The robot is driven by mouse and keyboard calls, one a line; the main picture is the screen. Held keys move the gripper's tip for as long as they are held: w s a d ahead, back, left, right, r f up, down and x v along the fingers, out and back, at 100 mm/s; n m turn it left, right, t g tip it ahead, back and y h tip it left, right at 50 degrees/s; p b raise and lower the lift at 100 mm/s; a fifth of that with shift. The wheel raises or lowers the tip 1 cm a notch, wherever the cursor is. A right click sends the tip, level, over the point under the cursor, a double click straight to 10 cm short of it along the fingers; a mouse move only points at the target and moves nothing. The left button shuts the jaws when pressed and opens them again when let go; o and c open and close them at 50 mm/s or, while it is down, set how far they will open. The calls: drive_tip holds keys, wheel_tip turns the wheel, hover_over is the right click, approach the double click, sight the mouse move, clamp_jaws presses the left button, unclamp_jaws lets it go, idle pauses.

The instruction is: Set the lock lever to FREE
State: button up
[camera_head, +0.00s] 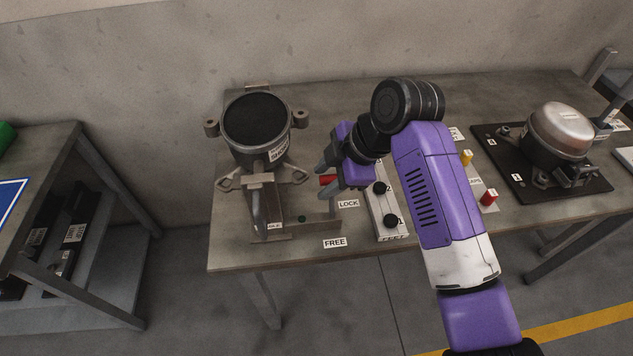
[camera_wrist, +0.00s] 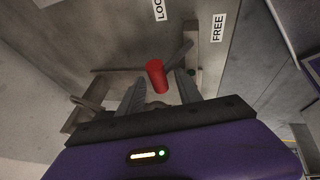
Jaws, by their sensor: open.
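The lock lever's red grip (camera_head: 327,180) shows beside the compressor fixture, nearer the LOCK label (camera_head: 348,203) than the FREE label (camera_head: 334,243). In the wrist view the red grip (camera_wrist: 157,76) lies between the two fingers of my gripper (camera_wrist: 162,74), with gaps visible at its sides. My gripper (camera_head: 325,178) is open around the grip and holds nothing. The FREE label also shows in the wrist view (camera_wrist: 218,28), and the LOCK label is cut off at the top (camera_wrist: 159,9). My gripper hides part of the lever in the head view.
A black-topped compressor (camera_head: 255,120) stands in the fixture at left. A strip with black knobs (camera_head: 384,215) lies right of the lever, close to my arm. A second compressor (camera_head: 560,135) sits on a dark pallet (camera_head: 510,185) at right. The table's front edge is near the FREE label.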

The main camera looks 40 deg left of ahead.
drive_tip(key=shift+x, duration=1.85)
